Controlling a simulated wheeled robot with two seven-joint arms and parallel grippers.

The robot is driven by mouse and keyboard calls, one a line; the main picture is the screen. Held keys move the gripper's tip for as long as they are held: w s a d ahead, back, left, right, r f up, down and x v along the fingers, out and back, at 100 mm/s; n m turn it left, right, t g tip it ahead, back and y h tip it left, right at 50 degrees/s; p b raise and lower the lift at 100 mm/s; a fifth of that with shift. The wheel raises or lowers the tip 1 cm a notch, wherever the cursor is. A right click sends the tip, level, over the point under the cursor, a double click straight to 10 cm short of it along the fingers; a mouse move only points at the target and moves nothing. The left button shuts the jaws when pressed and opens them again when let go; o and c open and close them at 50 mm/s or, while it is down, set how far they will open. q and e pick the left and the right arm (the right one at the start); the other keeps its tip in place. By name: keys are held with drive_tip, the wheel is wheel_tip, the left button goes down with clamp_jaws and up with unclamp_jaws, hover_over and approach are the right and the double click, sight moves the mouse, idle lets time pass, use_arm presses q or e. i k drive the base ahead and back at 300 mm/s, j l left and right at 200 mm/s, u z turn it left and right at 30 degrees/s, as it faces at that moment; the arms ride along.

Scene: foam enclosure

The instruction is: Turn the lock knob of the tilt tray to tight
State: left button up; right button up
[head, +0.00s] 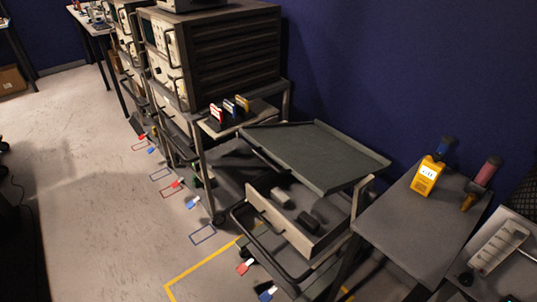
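The tilt tray (315,152) is a flat dark grey-green tray with a low rim on top of a cart. It lies tilted, with its right front side lower in the picture. A light upright bracket (361,194) stands under its right end. I cannot make out the lock knob or its setting; it is too small or hidden under or behind the tray. Neither of my grippers shows in the head view.
Below the tray an open drawer (281,222) holds small blocks. A dark rail handle (262,250) juts out in front. At right a grey side table (412,222) bears a yellow meter (427,176). An instrument rack (215,55) stands behind left.

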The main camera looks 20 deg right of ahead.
sight(374, 195)
drive_tip(key=i+l, duration=0.1)
drive_tip(key=i, duration=0.25)
drive_tip(key=z, duration=0.45)
drive_tip(key=i+z, duration=0.1)
drive_tip(key=z, duration=0.85)
drive_tip(key=i+j+z, duration=0.1)
drive_tip(key=z, duration=0.35)
